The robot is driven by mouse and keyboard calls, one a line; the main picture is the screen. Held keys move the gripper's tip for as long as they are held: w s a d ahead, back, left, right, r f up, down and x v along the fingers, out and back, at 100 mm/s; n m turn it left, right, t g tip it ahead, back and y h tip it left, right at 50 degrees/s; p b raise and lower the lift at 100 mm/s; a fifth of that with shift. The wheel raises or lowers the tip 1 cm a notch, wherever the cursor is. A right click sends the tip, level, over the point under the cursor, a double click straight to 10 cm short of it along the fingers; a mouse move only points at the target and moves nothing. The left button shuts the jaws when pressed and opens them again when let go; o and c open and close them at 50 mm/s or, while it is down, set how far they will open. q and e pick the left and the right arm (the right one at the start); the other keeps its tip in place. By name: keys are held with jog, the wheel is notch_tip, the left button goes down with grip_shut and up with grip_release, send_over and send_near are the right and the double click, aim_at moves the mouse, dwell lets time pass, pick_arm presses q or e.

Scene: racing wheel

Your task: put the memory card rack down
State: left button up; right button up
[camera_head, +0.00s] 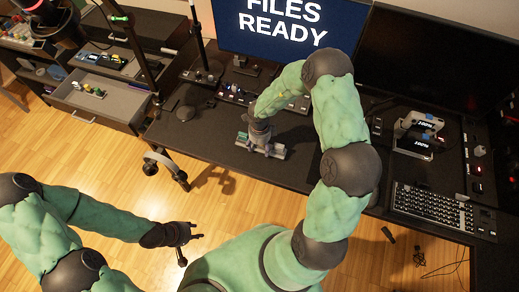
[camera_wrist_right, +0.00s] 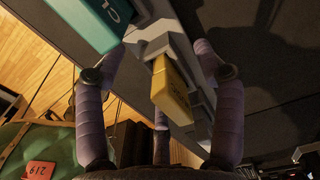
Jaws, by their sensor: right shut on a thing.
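The memory card rack (camera_head: 273,152) is a small grey holder over the black desk, near its front edge. In the right wrist view the rack (camera_wrist_right: 160,38) is pale grey, with a teal card (camera_wrist_right: 98,20) and a yellow card (camera_wrist_right: 172,88) in it. My right gripper (camera_head: 260,139) is shut on the rack from above; its fingers (camera_wrist_right: 160,100) are on both sides of it. I cannot tell whether the rack touches the desk. My left gripper (camera_head: 190,240) is open and empty over the wood floor, away from the desk.
The desk (camera_head: 225,140) has free room left of the rack. A keyboard (camera_head: 432,208) and a white device (camera_head: 417,128) are on the right. A lit monitor (camera_head: 290,28) stands behind. An open drawer (camera_head: 100,108) holds small items at left.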

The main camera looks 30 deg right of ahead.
notch_tip(320, 180, down, 2)
jog(key=shift+w+f+b, duration=0.1)
jog(key=shift+f+b, duration=0.15)
jog(key=shift+b, duration=0.2)
jog(key=shift+r, duration=0.1)
jog(key=o, duration=1.7)
notch_tip(320, 180, up, 12)
jog(key=p, duration=0.5)
